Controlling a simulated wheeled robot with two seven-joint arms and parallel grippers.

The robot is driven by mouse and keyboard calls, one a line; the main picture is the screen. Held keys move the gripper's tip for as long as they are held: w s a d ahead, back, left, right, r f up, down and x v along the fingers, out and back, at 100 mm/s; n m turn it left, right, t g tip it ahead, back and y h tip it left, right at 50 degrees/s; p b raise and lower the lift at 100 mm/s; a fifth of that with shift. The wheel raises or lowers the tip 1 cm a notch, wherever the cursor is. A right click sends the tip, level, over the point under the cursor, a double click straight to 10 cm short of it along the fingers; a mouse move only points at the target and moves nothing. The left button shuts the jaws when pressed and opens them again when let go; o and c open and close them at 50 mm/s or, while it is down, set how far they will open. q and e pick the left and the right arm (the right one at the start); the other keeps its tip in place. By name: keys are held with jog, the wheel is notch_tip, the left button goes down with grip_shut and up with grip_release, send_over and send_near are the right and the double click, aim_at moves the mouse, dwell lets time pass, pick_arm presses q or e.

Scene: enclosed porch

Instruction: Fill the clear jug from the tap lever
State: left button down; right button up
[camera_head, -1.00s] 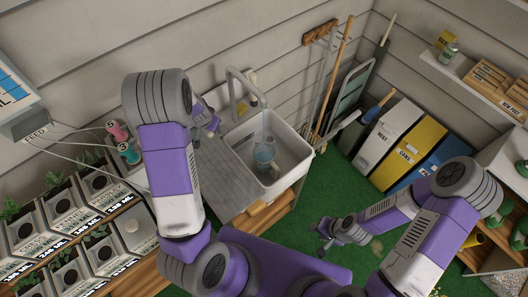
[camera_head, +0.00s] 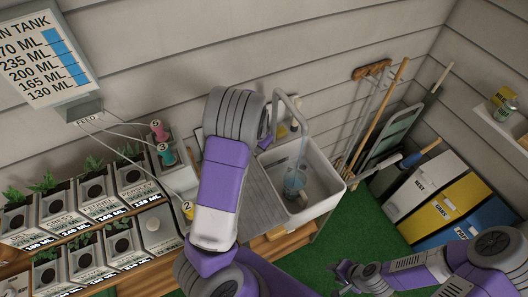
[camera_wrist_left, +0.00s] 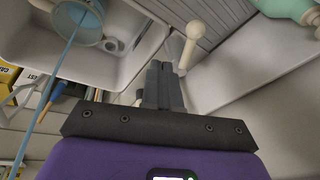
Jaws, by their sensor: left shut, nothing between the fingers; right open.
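The clear jug (camera_head: 295,181) stands in the white sink (camera_head: 325,191), under the curved grey tap (camera_head: 297,100). A thin blue stream runs down into the jug, and bluish water shows in it. The jug also shows at the top left of the left wrist view (camera_wrist_left: 78,22), with the stream crossing that side. My left gripper (camera_wrist_left: 163,68) is shut and empty, close beside the tap lever (camera_wrist_left: 192,42), which has a cream ball knob; contact is unclear. My forearm mostly hides that gripper in the head view. My right gripper (camera_head: 342,275) is open, low over the green floor.
Planter boxes (camera_head: 100,200) with ML labels line the bench at left, below a wall tank chart (camera_head: 45,60). Labelled bins (camera_head: 425,185) and long-handled tools (camera_head: 378,115) stand at right.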

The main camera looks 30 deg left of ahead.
pick_arm(q)
notch_tip(320, 180, up, 3)
jog(key=w+d+g+y+b, duration=0.2)
jog(key=g+y, duration=0.1)
jog(key=y, duration=0.1)
jog(key=x, duration=0.9)
jog(key=shift+a+f+n, duration=0.2)
jog(key=shift+a+n, duration=0.2)
jog(key=shift+a, duration=0.05)
pick_arm(e)
jog(key=shift+f, duration=0.95)
jog(key=shift+a+f, duration=0.1)
